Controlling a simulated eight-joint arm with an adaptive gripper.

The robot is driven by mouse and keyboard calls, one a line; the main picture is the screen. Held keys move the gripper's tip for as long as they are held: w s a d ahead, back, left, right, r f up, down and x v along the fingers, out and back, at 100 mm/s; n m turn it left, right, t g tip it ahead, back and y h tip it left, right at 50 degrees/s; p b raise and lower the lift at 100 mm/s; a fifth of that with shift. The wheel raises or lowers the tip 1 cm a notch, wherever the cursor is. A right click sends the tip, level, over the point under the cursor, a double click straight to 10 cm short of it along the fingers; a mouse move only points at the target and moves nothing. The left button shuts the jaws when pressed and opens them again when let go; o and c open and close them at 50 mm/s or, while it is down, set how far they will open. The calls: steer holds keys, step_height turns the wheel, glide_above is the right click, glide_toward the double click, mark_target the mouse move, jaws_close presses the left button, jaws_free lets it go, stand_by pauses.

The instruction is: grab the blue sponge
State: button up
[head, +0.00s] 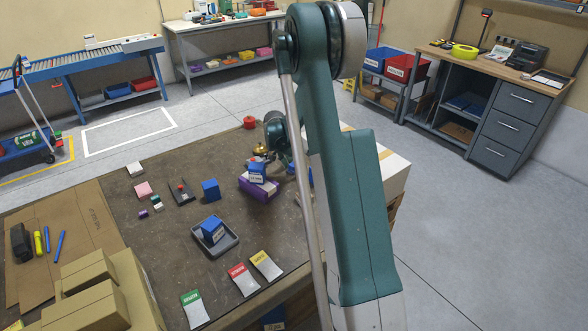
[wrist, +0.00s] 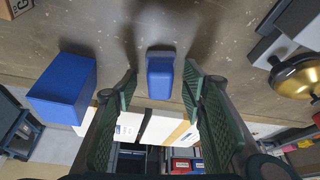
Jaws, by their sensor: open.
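My gripper (wrist: 158,88) is open, its two green padded fingers spread wide. A small blue block with rounded edges (wrist: 160,76), which looks like the blue sponge, shows in the gap between them in the wrist view. No finger visibly touches it. A larger blue box (wrist: 62,88) stands left of the fingers in that view. In the head view my arm hides much of the area around the gripper, and I cannot tell for sure which blue piece there is the sponge.
A brass object (wrist: 297,76) is right of the fingers. In the head view, a purple box (head: 259,187) carries a blue-and-white item, a blue block (head: 210,190) stands alone, and a grey tray (head: 228,243) holds another blue item. The brown tabletop (head: 168,242) has bare patches.

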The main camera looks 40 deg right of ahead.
mark_target(294, 163)
steer(key=c, duration=0.9)
steer(key=shift+r, duration=0.1)
steer(key=shift+r+p, duration=0.85)
steer(key=shift+r, duration=4.1)
